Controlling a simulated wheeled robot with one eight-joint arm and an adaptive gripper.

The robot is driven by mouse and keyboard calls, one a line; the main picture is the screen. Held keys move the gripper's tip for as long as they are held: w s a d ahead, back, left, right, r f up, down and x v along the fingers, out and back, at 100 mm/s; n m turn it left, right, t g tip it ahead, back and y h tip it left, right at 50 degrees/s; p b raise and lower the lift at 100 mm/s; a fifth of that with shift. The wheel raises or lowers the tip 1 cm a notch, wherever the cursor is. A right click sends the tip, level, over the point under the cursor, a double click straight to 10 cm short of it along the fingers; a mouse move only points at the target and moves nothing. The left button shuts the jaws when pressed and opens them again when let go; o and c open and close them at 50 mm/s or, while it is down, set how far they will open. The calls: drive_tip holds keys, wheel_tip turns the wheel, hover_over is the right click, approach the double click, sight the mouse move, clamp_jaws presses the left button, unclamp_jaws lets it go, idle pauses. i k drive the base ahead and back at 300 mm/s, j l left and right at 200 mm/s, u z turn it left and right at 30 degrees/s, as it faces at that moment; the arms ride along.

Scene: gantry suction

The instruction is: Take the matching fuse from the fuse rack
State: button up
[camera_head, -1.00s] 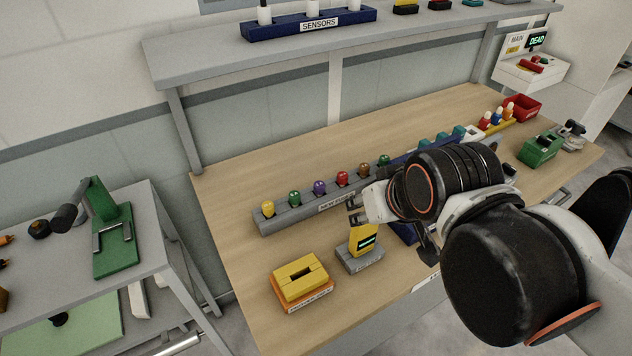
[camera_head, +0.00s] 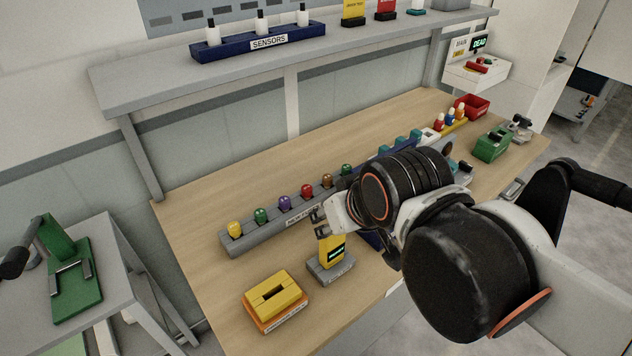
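The grey fuse rack (camera_head: 240,244), whose label reads roughly "NEW FUSES", stands on the wooden bench. My gripper (camera_head: 320,224) is in front of the rack, close to the top of a yellow handheld tester (camera_head: 335,245) in a grey stand. The tester has a lit display, too small to read. Whether the fingers touch or hold it I cannot tell. My arm hides the rack's right surroundings.
A yellow slotted block on an orange base (camera_head: 275,300) sits at the front left. A blue SENSORS rack (camera_head: 235,48) is on the shelf (camera_head: 130,95) above. A panel showing DEAD (camera_head: 478,68), a red bin (camera_head: 474,107) and a green device (camera_head: 491,146) are at the right.

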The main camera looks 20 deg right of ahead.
sight(327, 179)
drive_tip(key=k+j, duration=0.35)
drive_tip(key=j, duration=0.25)
drive_tip(key=k+j+z, duration=0.1)
drive_tip(key=j, duration=0.3)
drive_tip(key=k+j+z, duration=0.1)
drive_tip(key=j, duration=0.25)
drive_tip(key=k+j, duration=0.1)
drive_tip(key=j, duration=0.25)
drive_tip(key=i+j, duration=0.2)
drive_tip(key=j, duration=0.15)
drive_tip(key=i+j+z, duration=0.1)
drive_tip(key=i+j, duration=0.25)
drive_tip(key=j, duration=0.3)
drive_tip(key=j+z, duration=0.1)
drive_tip(key=j, duration=0.35)
drive_tip(key=i+l, duration=0.25)
drive_tip(key=i, duration=0.2)
